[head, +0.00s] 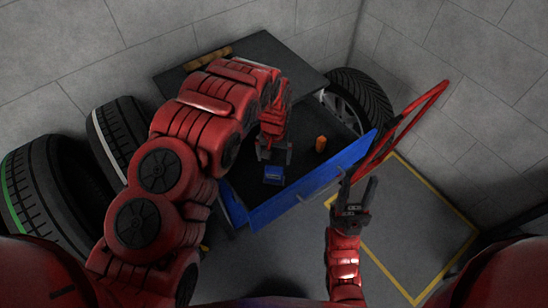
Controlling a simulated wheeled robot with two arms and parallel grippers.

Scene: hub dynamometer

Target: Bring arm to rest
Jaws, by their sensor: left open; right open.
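My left arm (200,130) reaches in from the left and bends over an open blue drawer (300,198). My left gripper (274,157) points down into the drawer, open, just above a small blue box (273,174). Whether the fingers touch the box is not clear. My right gripper (358,186) is open and empty, with its fingers pointing up in the picture, just outside the drawer front's right part. Any contact with the drawer front cannot be told.
An orange object (321,144) stands in the drawer. The dark cabinet top (285,60) is behind. Tyres stand at left (45,185) and behind the drawer (362,95). A red frame (432,101) rises at right. The yellow-marked floor (415,225) is clear.

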